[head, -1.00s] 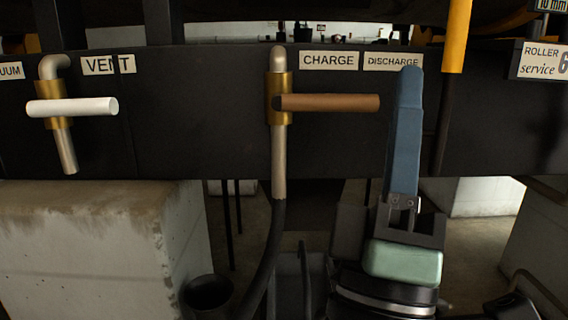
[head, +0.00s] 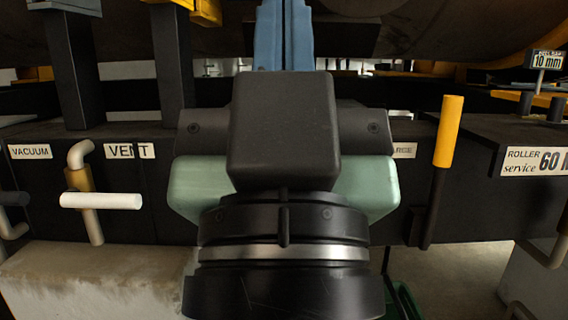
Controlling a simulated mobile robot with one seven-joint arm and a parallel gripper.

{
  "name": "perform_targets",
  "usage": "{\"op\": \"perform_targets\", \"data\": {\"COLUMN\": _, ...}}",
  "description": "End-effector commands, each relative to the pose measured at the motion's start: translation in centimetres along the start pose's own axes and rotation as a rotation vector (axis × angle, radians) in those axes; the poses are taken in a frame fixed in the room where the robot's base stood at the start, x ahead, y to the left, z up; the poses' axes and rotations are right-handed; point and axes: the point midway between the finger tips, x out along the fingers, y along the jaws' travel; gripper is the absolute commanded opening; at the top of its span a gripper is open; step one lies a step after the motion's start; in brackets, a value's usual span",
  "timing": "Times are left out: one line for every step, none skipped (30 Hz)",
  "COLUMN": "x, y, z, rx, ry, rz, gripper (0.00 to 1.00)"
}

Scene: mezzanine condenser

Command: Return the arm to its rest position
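My gripper (head: 284,35) is raised in the middle of the head view, close to the camera. Its blue fingers point up and away, side by side with only a thin line between them. The fingertips run out of the top of the picture, so I cannot tell whether they are apart. Nothing held shows in the visible part. My wrist and the gripper's body hide the charge valve and most of the charge and discharge labels.
On the dark beam at left is the vent valve with a white handle (head: 101,201), below the VENT label (head: 130,151). A yellow-handled lever (head: 448,132) stands at right, near the ROLLER service sign (head: 535,161). A concrete block (head: 95,280) is at lower left.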

Motion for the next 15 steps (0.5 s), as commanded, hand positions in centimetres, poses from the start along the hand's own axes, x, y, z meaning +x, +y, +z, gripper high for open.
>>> {"op": "perform_targets", "data": {"x": 2.5, "y": 0.0, "z": -2.3, "rx": -0.001, "ry": 0.0, "rz": 0.0, "gripper": 0.0}}
{"op": "perform_targets", "data": {"x": 3.1, "y": 0.0, "z": -3.0, "rx": -0.001, "ry": 0.0, "rz": 0.0, "gripper": 0.0}}
{"op": "perform_targets", "data": {"x": 4.1, "y": 0.0, "z": -3.8, "rx": -0.001, "ry": 0.0, "rz": 0.0, "gripper": 0.0}}
{"op": "perform_targets", "data": {"x": 4.7, "y": 0.0, "z": -4.5, "rx": -0.001, "ry": 0.0, "rz": 0.0, "gripper": 0.0}}
{"op": "perform_targets", "data": {"x": 5.4, "y": 0.0, "z": -5.1, "rx": -0.001, "ry": 0.0, "rz": 0.0, "gripper": 0.0}}
{"op": "perform_targets", "data": {"x": 6.3, "y": 0.0, "z": -6.0, "rx": -0.001, "ry": 0.0, "rz": 0.0, "gripper": 0.0}}
{"op": "perform_targets", "data": {"x": 7.0, "y": 0.0, "z": -6.6, "rx": -0.001, "ry": 0.0, "rz": 0.0, "gripper": 0.0}}
{"op": "perform_targets", "data": {"x": 7.7, "y": 0.0, "z": -7.3, "rx": -0.001, "ry": 0.0, "rz": 0.0, "gripper": 0.0}}
{"op": "perform_targets", "data": {"x": 8.6, "y": 0.0, "z": -8.1, "rx": -0.001, "ry": 0.0, "rz": 0.0, "gripper": 0.0}}
{"op": "perform_targets", "data": {"x": 9.3, "y": 0.0, "z": -8.8, "rx": -0.001, "ry": 0.0, "rz": 0.0, "gripper": 0.0}}
{"op": "perform_targets", "data": {"x": 10.0, "y": 0.0, "z": -9.4, "rx": -0.001, "ry": 0.0, "rz": 0.0, "gripper": 0.0}}
{"op": "perform_targets", "data": {"x": 10.8, "y": 0.0, "z": -10.3, "rx": -0.001, "ry": 0.0, "rz": -0.001, "gripper": 0.0}}
{"op": "perform_targets", "data": {"x": 11.5, "y": 0.0, "z": -10.9, "rx": -0.001, "ry": 0.0, "rz": -0.001, "gripper": 0.0}}
{"op": "perform_targets", "data": {"x": 12.1, "y": 0.0, "z": -11.4, "rx": -0.001, "ry": 0.0, "rz": -0.001, "gripper": 0.0}}
{"op": "perform_targets", "data": {"x": 12.8, "y": 0.0, "z": -12.1, "rx": -0.001, "ry": 0.0, "rz": -0.001, "gripper": 0.0}}
